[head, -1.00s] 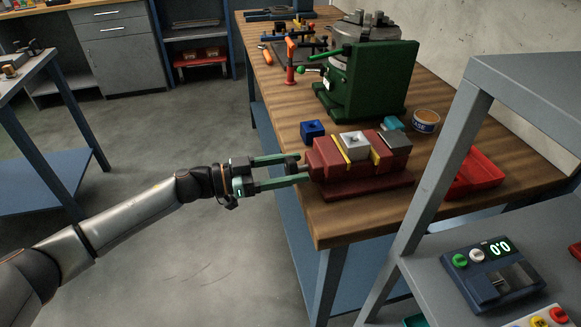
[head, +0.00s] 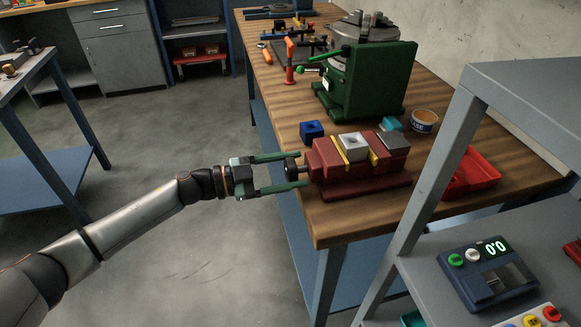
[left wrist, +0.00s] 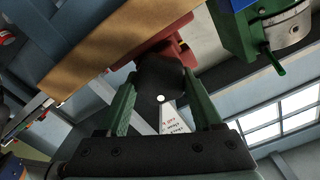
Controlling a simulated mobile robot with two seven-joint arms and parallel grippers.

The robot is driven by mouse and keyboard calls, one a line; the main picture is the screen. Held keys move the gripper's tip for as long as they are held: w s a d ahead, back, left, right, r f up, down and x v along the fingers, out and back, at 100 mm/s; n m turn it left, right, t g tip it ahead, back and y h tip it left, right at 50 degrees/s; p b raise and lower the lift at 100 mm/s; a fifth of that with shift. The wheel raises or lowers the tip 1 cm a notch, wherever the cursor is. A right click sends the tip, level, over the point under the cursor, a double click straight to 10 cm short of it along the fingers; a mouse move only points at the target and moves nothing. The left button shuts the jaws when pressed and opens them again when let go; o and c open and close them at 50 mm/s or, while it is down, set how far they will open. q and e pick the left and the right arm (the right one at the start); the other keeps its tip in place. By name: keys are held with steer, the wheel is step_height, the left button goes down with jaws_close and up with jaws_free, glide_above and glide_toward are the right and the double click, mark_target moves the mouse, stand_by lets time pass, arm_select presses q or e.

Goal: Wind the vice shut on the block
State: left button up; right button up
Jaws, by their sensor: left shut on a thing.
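The red vice (head: 322,158) sits near the front left edge of the wooden bench. A pale grey block (head: 353,142) with a dark hole on top sits between its yellow-faced jaws; I cannot tell whether both jaws touch it. The vice's black handle knob (head: 291,168) is on a short screw at its left end. My left gripper (head: 298,171) has its green fingers either side of this knob and is shut on it. In the left wrist view, the dark knob (left wrist: 162,76) fills the space between the fingers. My right gripper is not in view.
A blue block (head: 312,130) stands behind the vice, with a green machine (head: 385,85) beyond. A round tin (head: 424,121) and a red tray (head: 470,175) lie to the right. A grey shelf unit (head: 530,80) stands at the near right. The floor left of the bench is clear.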

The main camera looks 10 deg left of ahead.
arm_select(q)
steer(key=shift+m, duration=0.6)
steer(key=shift+f, duration=0.1)
steer(key=o, duration=1.4)
steer(key=shift+c, duration=0.2)
steer(key=shift+s+a, duration=0.1)
steer(key=v, duration=1.2)
steer(key=shift+a+b, duration=0.2)
steer(key=shift+b, duration=0.25)
steer(key=shift+s, duration=0.15)
